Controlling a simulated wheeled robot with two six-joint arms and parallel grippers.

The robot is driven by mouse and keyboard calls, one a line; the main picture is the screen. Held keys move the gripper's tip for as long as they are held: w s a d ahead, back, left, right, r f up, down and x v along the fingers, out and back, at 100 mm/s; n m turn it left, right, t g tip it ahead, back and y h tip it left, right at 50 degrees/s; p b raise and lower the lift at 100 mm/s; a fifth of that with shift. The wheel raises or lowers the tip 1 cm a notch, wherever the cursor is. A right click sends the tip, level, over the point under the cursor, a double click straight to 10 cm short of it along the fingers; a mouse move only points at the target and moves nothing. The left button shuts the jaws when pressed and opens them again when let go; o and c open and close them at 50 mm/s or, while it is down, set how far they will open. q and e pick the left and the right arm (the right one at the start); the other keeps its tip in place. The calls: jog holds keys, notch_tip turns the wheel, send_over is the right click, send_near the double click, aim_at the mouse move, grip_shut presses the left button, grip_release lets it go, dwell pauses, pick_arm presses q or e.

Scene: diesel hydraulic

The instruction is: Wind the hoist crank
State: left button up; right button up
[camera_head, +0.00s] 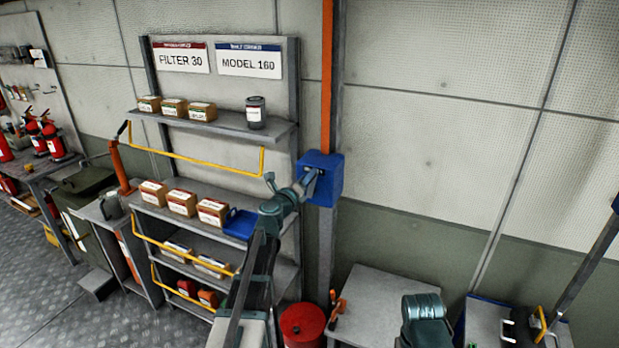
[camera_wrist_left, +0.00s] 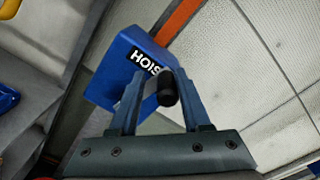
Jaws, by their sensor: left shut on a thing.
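The hoist box (camera_head: 325,190) is a blue block fixed on a grey and orange post beside the shelf rack. In the left wrist view the hoist box (camera_wrist_left: 118,70) carries a black label reading "HOIS", the rest hidden. A black cylindrical crank handle (camera_wrist_left: 167,90) sticks out toward my wrist camera. My left gripper (camera_wrist_left: 163,78) is at the front of the box, its fingers on either side of the handle and shut on it. In the head view my left gripper (camera_head: 310,182) reaches the box from the left.
The shelf rack (camera_head: 283,133), with boxes, a dark can (camera_head: 255,112) and yellow rails, stands just left of the hoist. A red drum (camera_head: 302,325) and a grey cabinet (camera_head: 375,290) stand below. The wall right of the post is clear.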

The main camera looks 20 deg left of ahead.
pick_arm(q)
jog(key=shift+o, duration=1.3)
jog(key=shift+a+f, duration=0.1)
jog(key=shift+a, duration=0.35)
jog(key=shift+w+d, duration=0.1)
jog(key=shift+d, duration=0.1)
jog(key=s, duration=1.4)
jog(key=shift+a, duration=0.3)
jog(key=shift+w, duration=0.1)
